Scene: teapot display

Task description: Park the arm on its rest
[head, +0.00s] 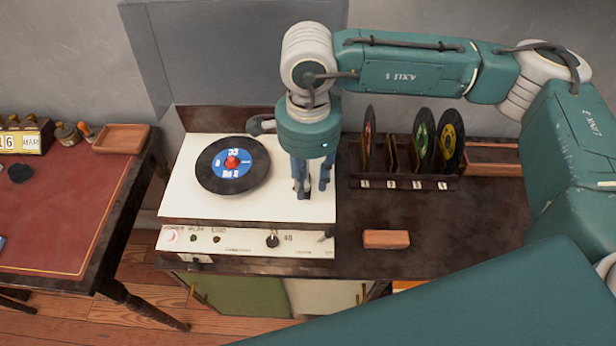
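The record player (180,205) has a white top, and a black record with a blue label (232,162) lies on its left part. The player's tonearm and its rest cannot be made out; my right gripper and wrist cover that area. A small grey rounded part (260,124) shows beside my wrist, and I cannot tell what it belongs to. My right gripper (314,188) points down over the right part of the white top. Its fingers look apart, with a gap between them, and nothing is clearly held. Whether the tips touch anything is unclear. My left gripper is out of view.
A rack (405,183) with several upright records stands right of the player. A brown block (386,239) lies on the dark cabinet top (450,225) in front of it. A desk with a red top (60,210) is at the left. The player's front panel has knobs.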

